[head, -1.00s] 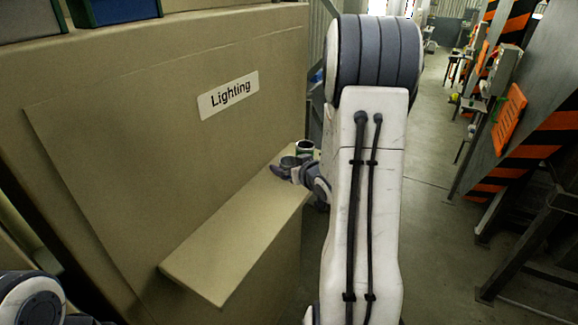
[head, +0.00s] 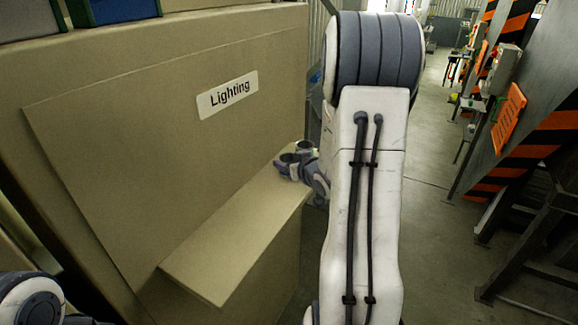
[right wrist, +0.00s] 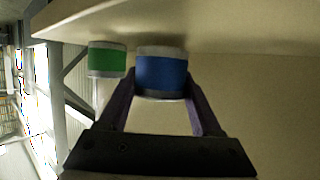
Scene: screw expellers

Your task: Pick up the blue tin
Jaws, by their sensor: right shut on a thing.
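The blue tin (right wrist: 161,74) is between the two fingers of my right gripper (right wrist: 162,92) in the right wrist view, with a finger against each side. In the head view the tin (head: 289,158) shows small at the far end of the tan shelf (head: 222,253), partly hidden by my right gripper (head: 287,166). The right gripper is shut on it. I cannot tell whether the tin still touches the shelf. My left gripper is out of the frame; only part of my left arm shows at the lower left.
A green tin (right wrist: 107,60) stands close beside the blue one, near the shelf's end. A tan panel with a "Lighting" label (head: 228,94) rises behind the shelf. Open floor (head: 425,215) lies to the right, with striped machine posts (head: 540,135) beyond.

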